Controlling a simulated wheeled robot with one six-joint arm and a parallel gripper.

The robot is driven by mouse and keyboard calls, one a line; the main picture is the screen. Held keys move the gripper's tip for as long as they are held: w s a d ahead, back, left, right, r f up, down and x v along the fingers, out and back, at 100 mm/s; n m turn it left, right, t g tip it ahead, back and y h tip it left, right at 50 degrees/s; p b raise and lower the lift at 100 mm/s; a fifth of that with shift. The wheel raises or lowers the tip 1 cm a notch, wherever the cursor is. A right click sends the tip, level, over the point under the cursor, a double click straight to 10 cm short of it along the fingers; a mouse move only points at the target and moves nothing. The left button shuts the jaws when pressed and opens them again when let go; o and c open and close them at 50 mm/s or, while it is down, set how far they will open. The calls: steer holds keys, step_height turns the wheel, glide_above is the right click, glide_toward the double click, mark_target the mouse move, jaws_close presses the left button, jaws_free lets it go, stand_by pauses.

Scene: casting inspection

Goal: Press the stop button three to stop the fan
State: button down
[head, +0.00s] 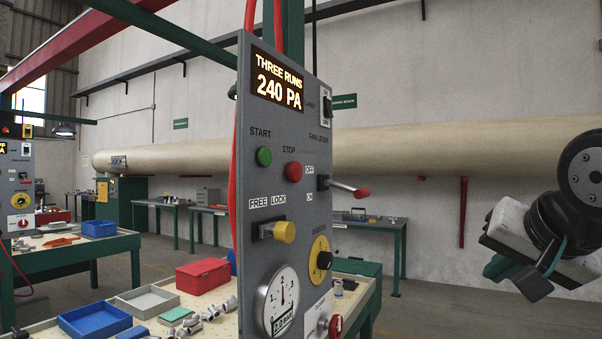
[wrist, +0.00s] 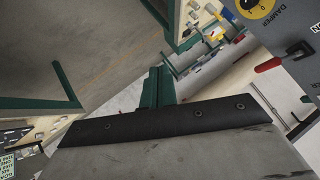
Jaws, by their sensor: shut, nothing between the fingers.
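The grey control panel (head: 262,120) stands in the middle of the head view, with a lit display (head: 277,80) reading "THREE RUNS 240 PA". The round red stop button (head: 293,171) sits under the word STOP, right of the green start button (head: 264,156). A lever with a red grip (head: 350,188) sticks out beside OFF and ON labels; its red end also shows in the wrist view (wrist: 268,65). My gripper (head: 520,280) is at the far right, well apart from the panel, shut and empty. The stop button is out of the wrist view.
The panel also carries a yellow knob (head: 284,232) by FREE and LOCK, a yellow damper dial (head: 320,260) and a pressure gauge (head: 282,300). A bench with a red box (head: 203,275) and trays stands behind. The space between panel and gripper looks clear.

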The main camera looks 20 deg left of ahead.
mark_target(295, 172)
steer(key=w+a+r+t+y, duration=0.1)
steer(key=a+r+y, duration=0.2)
steer(key=a+r, duration=0.3)
steer(key=w+a+r+m+t+y, duration=0.1)
steer(key=a+r+y, duration=0.2)
steer(key=a+r, duration=0.4)
steer(key=a, duration=0.6)
steer(key=shift+a+r, duration=0.2)
steer(key=shift+a, duration=0.1)
steer(key=shift+w, duration=0.1)
steer(key=a, duration=0.8)
steer(key=shift+w+a, duration=0.35)
steer(key=shift+a, duration=0.05)
steer(key=shift+a, duration=0.15)
steer(key=shift+a, duration=0.3)
